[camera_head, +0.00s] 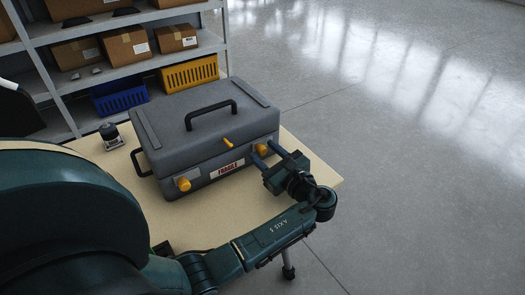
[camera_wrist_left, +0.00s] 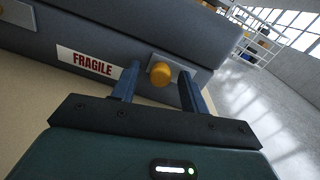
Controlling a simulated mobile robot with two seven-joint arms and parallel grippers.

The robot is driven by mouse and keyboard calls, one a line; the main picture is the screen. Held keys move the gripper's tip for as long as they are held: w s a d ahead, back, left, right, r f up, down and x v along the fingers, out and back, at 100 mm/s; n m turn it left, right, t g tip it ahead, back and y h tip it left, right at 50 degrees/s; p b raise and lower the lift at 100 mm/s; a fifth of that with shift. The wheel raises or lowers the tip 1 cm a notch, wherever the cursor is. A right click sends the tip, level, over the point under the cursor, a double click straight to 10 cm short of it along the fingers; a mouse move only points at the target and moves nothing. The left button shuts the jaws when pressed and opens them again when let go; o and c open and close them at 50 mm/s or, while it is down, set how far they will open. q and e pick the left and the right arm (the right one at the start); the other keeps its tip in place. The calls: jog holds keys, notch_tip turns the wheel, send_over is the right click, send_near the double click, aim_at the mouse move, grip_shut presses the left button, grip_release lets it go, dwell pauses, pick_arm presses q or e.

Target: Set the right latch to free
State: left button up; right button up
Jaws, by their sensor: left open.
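A grey case (camera_head: 205,125) lies closed on a table, with a dark handle on its lid. The right latch (camera_head: 261,149) is a yellow knob on the front face, right of a FRAGILE label (camera_head: 227,169). A matching left latch (camera_head: 183,184) sits left of the label. My left gripper (camera_head: 265,152) is open at the right latch. In the left wrist view the right latch's round knob (camera_wrist_left: 160,74) shows between the two spread blue fingers, with gaps on both sides. My right gripper is out of view.
The wooden table (camera_head: 312,180) has bare room right of and in front of the case. A small dark object (camera_head: 110,136) stands at its back left. A shelf with cardboard boxes and a yellow bin (camera_head: 190,74) is behind. Open floor lies to the right.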

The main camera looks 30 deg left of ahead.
pick_arm(q)
jog(key=shift+c, duration=0.2)
grip_shut()
dwell(0.4)
